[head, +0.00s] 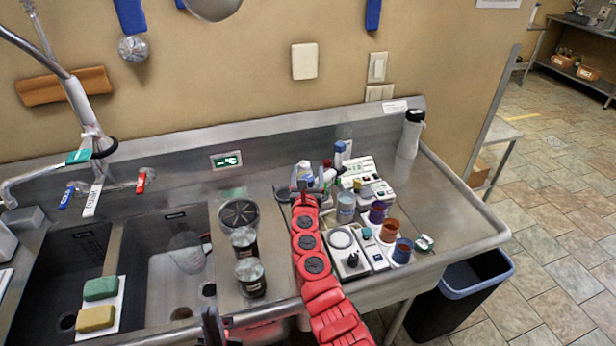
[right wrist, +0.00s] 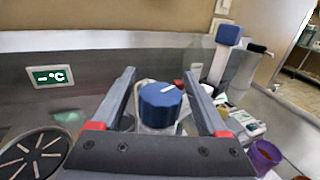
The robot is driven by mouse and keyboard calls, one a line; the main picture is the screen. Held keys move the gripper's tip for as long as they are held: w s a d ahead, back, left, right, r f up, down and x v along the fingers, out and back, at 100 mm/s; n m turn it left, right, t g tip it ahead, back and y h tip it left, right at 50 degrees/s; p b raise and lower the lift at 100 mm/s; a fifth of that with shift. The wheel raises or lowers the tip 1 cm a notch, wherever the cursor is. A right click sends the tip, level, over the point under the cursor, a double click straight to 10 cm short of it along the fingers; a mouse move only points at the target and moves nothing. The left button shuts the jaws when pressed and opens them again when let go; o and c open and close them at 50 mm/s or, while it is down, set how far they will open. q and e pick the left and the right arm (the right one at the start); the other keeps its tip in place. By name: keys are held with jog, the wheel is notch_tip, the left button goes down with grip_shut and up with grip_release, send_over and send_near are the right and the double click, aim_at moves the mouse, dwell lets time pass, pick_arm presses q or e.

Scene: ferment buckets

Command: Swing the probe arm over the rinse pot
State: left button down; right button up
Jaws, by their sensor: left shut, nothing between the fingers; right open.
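My right gripper (head: 304,188) is open at the back of the counter; its arm hides much of that area in the head view. In the right wrist view its fingers (right wrist: 163,75) stand on either side of a round blue knob (right wrist: 160,102) with a white pointer mark, with gaps at both sides. A grey post with a blue top (right wrist: 229,36) stands behind to the right; the blue top also shows in the head view (head: 340,147). I cannot tell which part is the probe arm. A pale cup (head: 346,204) may be the rinse pot. My left gripper (head: 211,322) is shut and empty, low in view.
Purple (head: 377,212), orange (head: 390,231) and blue (head: 402,250) cups stand to the right, beside a white device with a black knob (head: 352,260). Dark jars (head: 250,276) stand left of my right arm. A double sink (head: 165,285) lies further left.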

jog(key=shift+w, duration=0.1)
grip_shut()
dwell(0.4)
dwell(1.0)
